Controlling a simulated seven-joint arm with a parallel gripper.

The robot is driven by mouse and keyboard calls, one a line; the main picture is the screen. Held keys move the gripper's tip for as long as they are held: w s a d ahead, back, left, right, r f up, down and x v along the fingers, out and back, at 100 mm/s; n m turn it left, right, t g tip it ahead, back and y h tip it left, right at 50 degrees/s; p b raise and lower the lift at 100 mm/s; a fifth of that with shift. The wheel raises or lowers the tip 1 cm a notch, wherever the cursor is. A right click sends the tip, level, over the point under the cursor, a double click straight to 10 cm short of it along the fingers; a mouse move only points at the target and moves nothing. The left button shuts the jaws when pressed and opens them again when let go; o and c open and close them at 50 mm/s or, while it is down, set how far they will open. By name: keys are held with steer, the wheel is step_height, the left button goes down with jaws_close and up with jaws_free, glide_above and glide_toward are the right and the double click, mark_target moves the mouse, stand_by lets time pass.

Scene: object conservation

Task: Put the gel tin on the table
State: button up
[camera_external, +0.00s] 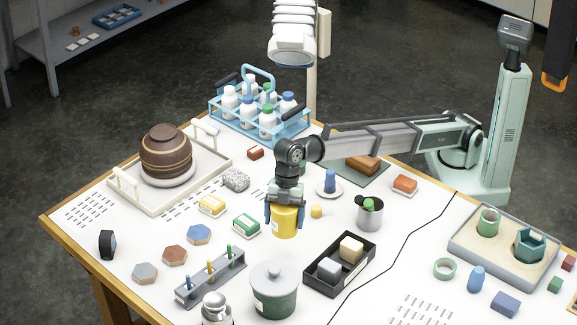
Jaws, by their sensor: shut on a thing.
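My gripper (285,212) points down over the middle of the table (322,239). It is shut on a yellow tin (286,223), with a finger on each side of it. The tin is upright; I take it to be the gel tin. Its label cannot be read. I cannot tell whether its bottom touches the table or hangs slightly above it.
A black tray with two blocks (340,287) and a lidded green pot (274,302) stand in front. A green-and-white box (246,226) is close on the left. A small yellow piece (316,211) and a grey cup (369,219) are on the right.

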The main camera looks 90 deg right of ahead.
steer(key=s+a+n, duration=0.3)
steer(key=s+a, duration=1.3)
steer(key=s, duration=0.3)
steer(key=s+a+g, duration=0.1)
steer(key=s+a, duration=0.2)
steer(key=s, duration=1.3)
steer(key=shift+s+a+r, duration=0.15)
steer(key=shift+s+a, duration=0.05)
steer(key=shift+s, duration=0.2)
steer(key=shift+f, duration=5)
